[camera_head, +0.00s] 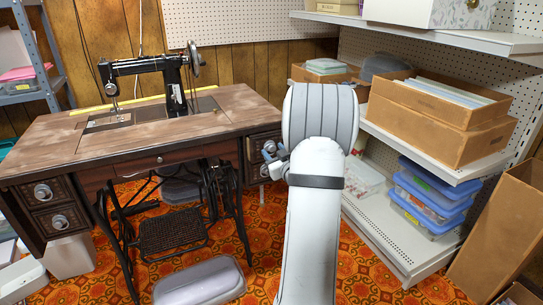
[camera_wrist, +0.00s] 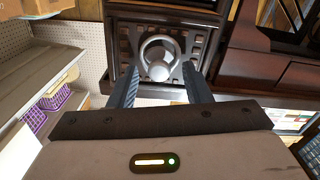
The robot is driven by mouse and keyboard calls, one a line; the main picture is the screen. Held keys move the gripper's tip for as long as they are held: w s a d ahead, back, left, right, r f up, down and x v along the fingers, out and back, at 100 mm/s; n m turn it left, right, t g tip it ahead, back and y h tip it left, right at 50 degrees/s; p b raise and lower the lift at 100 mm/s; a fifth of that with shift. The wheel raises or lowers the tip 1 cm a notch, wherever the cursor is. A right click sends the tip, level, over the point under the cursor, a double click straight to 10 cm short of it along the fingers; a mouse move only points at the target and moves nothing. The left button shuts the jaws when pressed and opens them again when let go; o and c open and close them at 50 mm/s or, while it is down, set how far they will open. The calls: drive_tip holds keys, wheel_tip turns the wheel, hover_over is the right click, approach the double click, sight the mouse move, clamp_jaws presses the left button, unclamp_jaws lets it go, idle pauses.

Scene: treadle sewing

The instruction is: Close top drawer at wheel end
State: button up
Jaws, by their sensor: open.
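The treadle sewing table (camera_head: 150,120) stands at left in the head view, its machine's wheel (camera_head: 194,58) toward the right end. The wheel-end drawer stack (camera_head: 262,140) is partly hidden behind my arm. My gripper (camera_head: 270,154) is in front of it. In the wrist view, a dark carved drawer front (camera_wrist: 122,45) with a round metal ring pull (camera_wrist: 143,50) faces me. My gripper (camera_wrist: 160,67) is open, with one finger on each side of the pull and nothing clearly held. I cannot tell how far the drawer stands out.
A white shelf unit (camera_head: 388,240) with boxes and stacked blue bins (camera_head: 433,190) stands close on the right. A grey case (camera_head: 200,282) lies on the orange patterned floor. Another drawer (camera_head: 57,222) with a metal pull is at the table's left end.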

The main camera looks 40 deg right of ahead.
clamp_jaws()
idle(0.4)
